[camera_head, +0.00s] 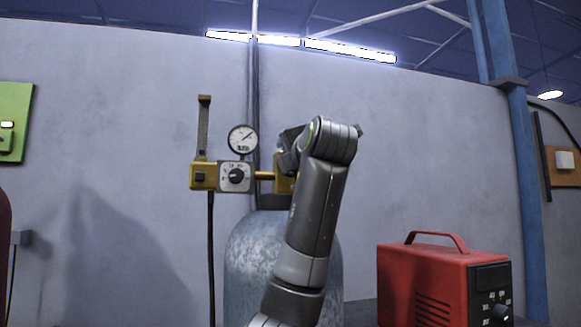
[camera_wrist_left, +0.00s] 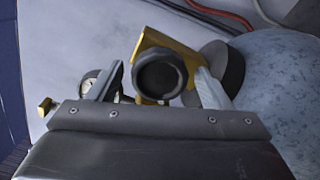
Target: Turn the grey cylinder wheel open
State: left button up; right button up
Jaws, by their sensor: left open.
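The grey cylinder (camera_head: 255,265) stands upright in the middle of the head view, partly behind my left arm; it also fills the right side of the left wrist view (camera_wrist_left: 282,85). A dark round wheel (camera_wrist_left: 160,75) sits in front of the brass valve body (camera_wrist_left: 152,43). My left gripper (camera_wrist_left: 160,69) is open, with one finger on each side of the wheel. Gaps show between fingers and wheel; I cannot tell how deep the wheel lies between them. In the head view my arm hides the wheel. My right gripper is in neither view.
A brass regulator with a dial (camera_head: 236,176), a pressure gauge (camera_head: 243,139) and a black hose (camera_head: 211,255) is left of the valve. A red machine (camera_head: 425,285) stands to the right. A grey wall is behind.

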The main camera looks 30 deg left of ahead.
pick_arm(q)
jog(key=b+v, duration=0.3)
jog(key=v, duration=1.3)
jog(key=shift+s, duration=0.15)
jog(key=shift+d, duration=0.15)
